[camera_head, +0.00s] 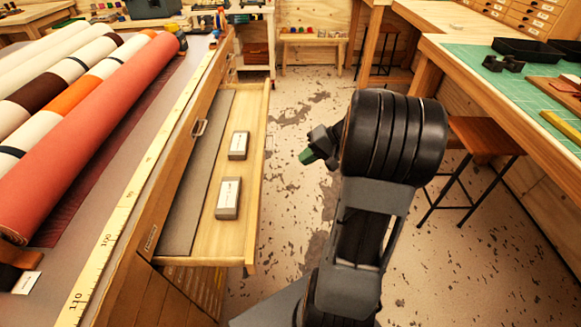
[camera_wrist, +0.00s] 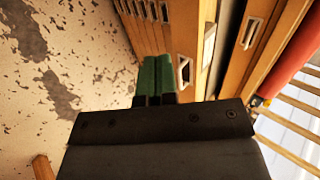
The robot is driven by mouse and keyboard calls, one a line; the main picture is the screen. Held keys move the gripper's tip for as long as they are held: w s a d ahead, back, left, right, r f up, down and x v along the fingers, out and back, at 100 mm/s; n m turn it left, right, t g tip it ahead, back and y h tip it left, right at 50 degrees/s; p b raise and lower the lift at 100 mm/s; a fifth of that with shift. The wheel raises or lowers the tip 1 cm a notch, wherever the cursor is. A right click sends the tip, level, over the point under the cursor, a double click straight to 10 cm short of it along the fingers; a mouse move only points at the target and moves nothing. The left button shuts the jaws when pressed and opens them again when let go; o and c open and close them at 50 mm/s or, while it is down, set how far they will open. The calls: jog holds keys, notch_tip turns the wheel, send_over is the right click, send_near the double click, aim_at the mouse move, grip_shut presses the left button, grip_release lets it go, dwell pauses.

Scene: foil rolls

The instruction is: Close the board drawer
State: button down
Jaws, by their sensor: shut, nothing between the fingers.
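The open drawer (camera_head: 251,190) juts out from the left bench in the head view. It holds a long grey board (camera_head: 197,190) and two small grey boxes, the nearer one (camera_head: 228,198) and the farther one (camera_head: 239,145). My gripper (camera_head: 307,156) is to the right of the drawer front, over the floor, apart from it. In the wrist view my gripper's green fingertips (camera_wrist: 156,78) are together and empty. A drawer front with a metal handle (camera_wrist: 184,72) shows just right of them. The handle looks close, but I cannot tell contact.
Fabric rolls, the nearest one red (camera_head: 95,130), lie on the left bench beside a yellow ruler (camera_head: 135,190). A right bench with a green mat (camera_head: 470,70) and a stool (camera_head: 485,137) flank my arm. The floor between is clear.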

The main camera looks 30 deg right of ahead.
aim_at(262, 177)
jog(key=a+r+b+x, duration=0.1)
jog(key=r+x, duration=0.1)
jog(key=x, duration=0.9)
jog(key=shift+w+a+f, duration=0.2)
jog(key=shift+w+a, duration=0.3)
jog(key=shift+a, duration=0.05)
jog(key=shift+a, duration=0.1)
